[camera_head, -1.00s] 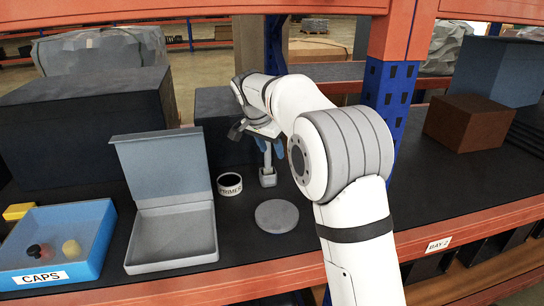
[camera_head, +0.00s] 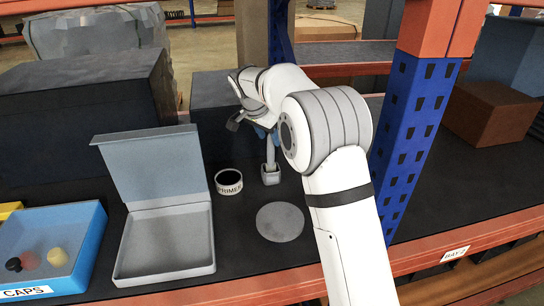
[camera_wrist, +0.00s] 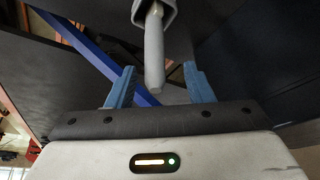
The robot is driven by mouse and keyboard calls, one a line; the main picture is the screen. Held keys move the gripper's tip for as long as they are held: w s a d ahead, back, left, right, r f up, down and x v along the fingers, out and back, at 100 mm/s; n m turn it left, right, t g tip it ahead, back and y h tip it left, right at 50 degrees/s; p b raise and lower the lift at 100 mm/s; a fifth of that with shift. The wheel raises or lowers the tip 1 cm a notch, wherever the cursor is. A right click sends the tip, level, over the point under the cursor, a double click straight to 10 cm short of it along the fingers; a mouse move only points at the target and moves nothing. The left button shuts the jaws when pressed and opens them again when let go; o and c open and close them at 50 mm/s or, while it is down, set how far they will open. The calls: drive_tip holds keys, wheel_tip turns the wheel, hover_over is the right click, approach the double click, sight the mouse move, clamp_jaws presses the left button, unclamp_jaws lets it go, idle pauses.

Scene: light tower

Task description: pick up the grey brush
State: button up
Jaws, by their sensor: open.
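The grey brush (camera_head: 270,154) stands upright with its handle up in a small grey square holder (camera_head: 271,178) on the dark shelf. In the wrist view the handle of the brush (camera_wrist: 154,50) points toward my gripper, its end between the two blue fingers. My gripper (camera_head: 264,134) is above the holder, partly hidden by my arm in the head view. In the wrist view my gripper (camera_wrist: 158,88) is open, with a gap between each finger and the handle.
A PRIMER tin (camera_head: 229,182) stands just left of the holder. A round grey disc (camera_head: 280,222) lies in front. An open grey box (camera_head: 165,240) and a blue CAPS tray (camera_head: 80,262) are further left. A blue post (camera_head: 408,135) rises at right.

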sight(272, 144)
drive_tip(key=shift+s+p+x, duration=0.2)
drive_tip(key=shift+p+x, duration=0.2)
drive_tip(key=shift+x, duration=1.55)
drive_tip(key=shift+d, duration=0.15)
drive_tip(key=shift+c, duration=0.6)
clamp_jaws()
